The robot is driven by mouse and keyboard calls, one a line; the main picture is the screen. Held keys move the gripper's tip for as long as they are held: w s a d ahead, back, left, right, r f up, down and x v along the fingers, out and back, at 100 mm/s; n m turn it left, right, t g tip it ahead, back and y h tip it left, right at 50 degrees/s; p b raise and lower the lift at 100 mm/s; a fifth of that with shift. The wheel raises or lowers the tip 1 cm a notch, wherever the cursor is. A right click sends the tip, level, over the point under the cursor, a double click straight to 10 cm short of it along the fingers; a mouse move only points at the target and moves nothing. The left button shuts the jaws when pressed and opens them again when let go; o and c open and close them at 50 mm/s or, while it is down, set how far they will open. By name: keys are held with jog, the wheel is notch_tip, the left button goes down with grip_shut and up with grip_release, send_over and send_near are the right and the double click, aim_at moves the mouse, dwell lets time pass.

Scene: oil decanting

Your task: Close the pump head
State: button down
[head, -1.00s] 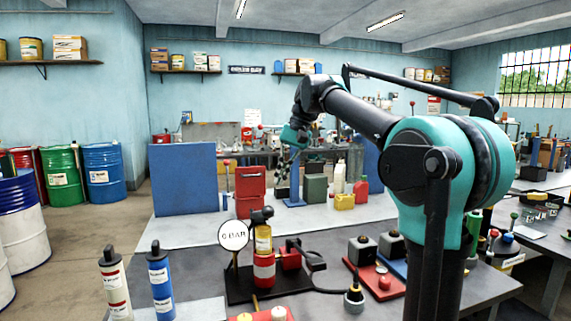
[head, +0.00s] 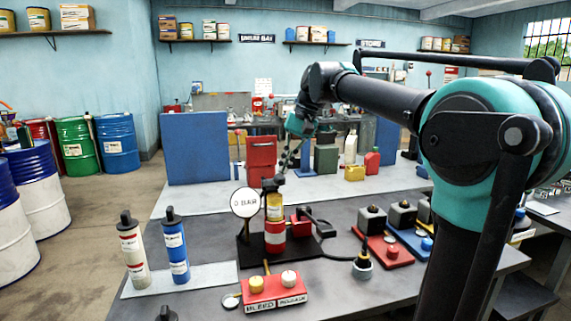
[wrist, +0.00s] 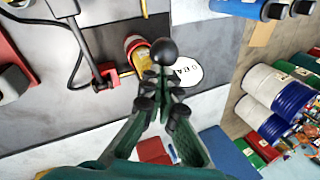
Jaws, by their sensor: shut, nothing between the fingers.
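The pump stands on a dark base plate (head: 245,252) on the workbench, in the middle of the head view. It has a red and yellow upright cylinder (head: 275,228) with a dark head (head: 270,187) on top. A round white gauge reading 0 BAR (head: 245,203) is beside it. My gripper (head: 281,172) reaches down just above and behind the dark head. In the wrist view the fingers of my gripper (wrist: 160,80) are shut and empty. A dark round knob (wrist: 163,52) is just past the fingertips, beside the yellow cylinder (wrist: 141,60). I cannot tell whether they touch.
A red block with bleed and release buttons (head: 275,292) is in front. A white cartridge (head: 133,250) and a blue one (head: 176,248) stand at left. Red and blue pads with dark blocks (head: 388,250) are at right. A red box (head: 261,155) stands behind the pump.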

jog(key=s+f+t+y, duration=0.1)
jog(key=s+f+t, duration=0.2)
jog(key=f, duration=0.3)
jog(key=shift+d+n, duration=0.3)
jog(key=shift+d, duration=0.15)
jog(key=shift+s, duration=0.1)
